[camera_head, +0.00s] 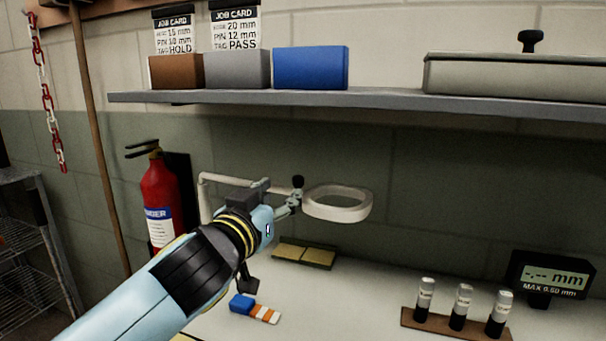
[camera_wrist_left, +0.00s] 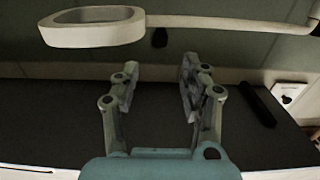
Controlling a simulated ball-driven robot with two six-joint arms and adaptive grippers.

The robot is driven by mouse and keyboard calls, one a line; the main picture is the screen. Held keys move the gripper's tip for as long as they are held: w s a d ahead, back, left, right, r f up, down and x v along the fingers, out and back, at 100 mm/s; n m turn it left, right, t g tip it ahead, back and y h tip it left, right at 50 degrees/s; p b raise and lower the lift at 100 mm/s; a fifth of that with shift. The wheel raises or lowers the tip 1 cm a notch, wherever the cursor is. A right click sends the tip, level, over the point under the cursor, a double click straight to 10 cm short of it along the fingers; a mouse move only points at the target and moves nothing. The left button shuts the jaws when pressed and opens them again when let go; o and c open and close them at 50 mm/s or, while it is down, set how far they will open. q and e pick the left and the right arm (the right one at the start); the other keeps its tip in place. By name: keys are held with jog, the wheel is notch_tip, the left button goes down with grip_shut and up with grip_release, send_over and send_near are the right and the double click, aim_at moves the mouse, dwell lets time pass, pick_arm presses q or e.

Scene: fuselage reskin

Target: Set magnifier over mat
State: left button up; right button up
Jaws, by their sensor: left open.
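The magnifier (camera_head: 338,204) is a pale ring on a white jointed arm, held above the bench near the back wall. It also shows at the top left of the left wrist view (camera_wrist_left: 95,30), with its arm running right. A small black knob (camera_head: 298,181) sits beside the ring; it hangs under the arm in the wrist view (camera_wrist_left: 159,38). My left gripper (camera_head: 288,204) is just left of the ring. Its fingers are apart and empty in the wrist view (camera_wrist_left: 158,72), below the knob. I cannot tell for certain which surface is the mat. My right gripper is out of view.
A dark-framed tray with yellowish pads (camera_head: 303,255) lies behind my arm. A blue, orange and white block (camera_head: 254,308) is nearer. A vial rack (camera_head: 455,325) and gauge display (camera_head: 548,277) stand at right. A shelf (camera_head: 390,98) overhangs. The middle bench is clear.

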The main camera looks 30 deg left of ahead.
aim_at(296, 180)
pick_arm(q)
jog(key=p+x, duration=0.1)
jog(key=x, duration=0.4)
jog(key=shift+w+r, duration=0.1)
jog(key=shift+r, duration=0.05)
jog(key=x, duration=0.3)
jog(key=shift+w, duration=0.35)
jog(key=shift+w+a, duration=0.15)
jog(key=shift+w, duration=0.35)
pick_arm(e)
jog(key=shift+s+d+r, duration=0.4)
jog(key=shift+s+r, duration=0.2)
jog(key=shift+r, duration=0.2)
pick_arm(q)
grip_shut()
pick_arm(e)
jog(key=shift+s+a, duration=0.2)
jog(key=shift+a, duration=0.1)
pick_arm(q)
jog(key=shift+s, duration=0.1)
